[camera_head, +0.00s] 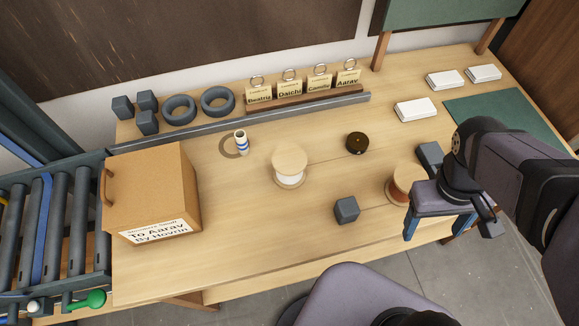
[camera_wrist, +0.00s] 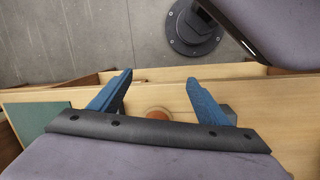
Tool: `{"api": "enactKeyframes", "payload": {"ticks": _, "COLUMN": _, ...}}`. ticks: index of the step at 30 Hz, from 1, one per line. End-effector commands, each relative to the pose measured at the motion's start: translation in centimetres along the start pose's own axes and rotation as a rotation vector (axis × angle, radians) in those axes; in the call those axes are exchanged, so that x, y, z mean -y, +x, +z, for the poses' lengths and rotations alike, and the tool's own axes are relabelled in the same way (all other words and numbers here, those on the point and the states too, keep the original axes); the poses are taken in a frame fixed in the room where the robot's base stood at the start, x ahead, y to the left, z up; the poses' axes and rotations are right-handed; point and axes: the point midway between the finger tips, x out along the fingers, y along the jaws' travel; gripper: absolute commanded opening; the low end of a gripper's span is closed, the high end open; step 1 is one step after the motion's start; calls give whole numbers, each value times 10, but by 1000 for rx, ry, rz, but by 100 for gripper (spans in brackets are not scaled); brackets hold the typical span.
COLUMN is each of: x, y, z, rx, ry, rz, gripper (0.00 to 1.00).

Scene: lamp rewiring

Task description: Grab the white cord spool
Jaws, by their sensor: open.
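The white cord spool (camera_head: 289,181) stands upright near the middle of the table, with a pale wooden top disc and white cord around its core. My gripper (camera_head: 436,232) is at the table's front edge, well to the right of this spool. Its blue fingers are spread with nothing between them. In the wrist view, my gripper (camera_wrist: 158,82) also shows open over the table edge and floor. The white cord spool cannot be made out in the wrist view.
A brown-cord spool (camera_head: 402,187) stands just left of my gripper. A striped cylinder (camera_head: 241,143) and cardboard box (camera_head: 153,192) are further left.

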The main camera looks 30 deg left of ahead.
Motion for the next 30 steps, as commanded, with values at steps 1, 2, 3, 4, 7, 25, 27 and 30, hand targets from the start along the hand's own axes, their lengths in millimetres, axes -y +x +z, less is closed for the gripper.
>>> {"api": "enactKeyframes", "payload": {"ticks": 1, "x": 6, "y": 4, "z": -7, "rx": 17, "ry": -112, "rz": 38, "gripper": 70}}
{"api": "enactKeyframes", "payload": {"ticks": 2, "x": 9, "y": 5, "z": -10, "rx": 26, "ry": -181, "rz": 65, "gripper": 70}}
{"api": "enactKeyframes", "payload": {"ticks": 3, "x": 12, "y": 5, "z": -16, "rx": 42, "ry": -277, "rz": 104, "gripper": 70}}
{"api": "enactKeyframes", "payload": {"ticks": 4, "x": 15, "y": 5, "z": -20, "rx": 52, "ry": -353, "rz": 135, "gripper": 70}}
{"api": "enactKeyframes", "payload": {"ticks": 7, "x": 27, "y": 4, "z": -38, "rx": 87, "ry": -601, "rz": 247, "gripper": 70}}
{"api": "enactKeyframes", "payload": {"ticks": 25, "x": 201, "y": -48, "z": -136, "rx": 208, "ry": -1806, "rz": 1119, "gripper": 70}}
{"api": "enactKeyframes", "payload": {"ticks": 27, "x": 226, "y": -55, "z": -138, "rx": 208, "ry": -1886, "rz": 1218, "gripper": 70}}
{"api": "enactKeyframes", "payload": {"ticks": 30, "x": 259, "y": -63, "z": -137, "rx": 206, "ry": -1974, "rz": 1344, "gripper": 70}}
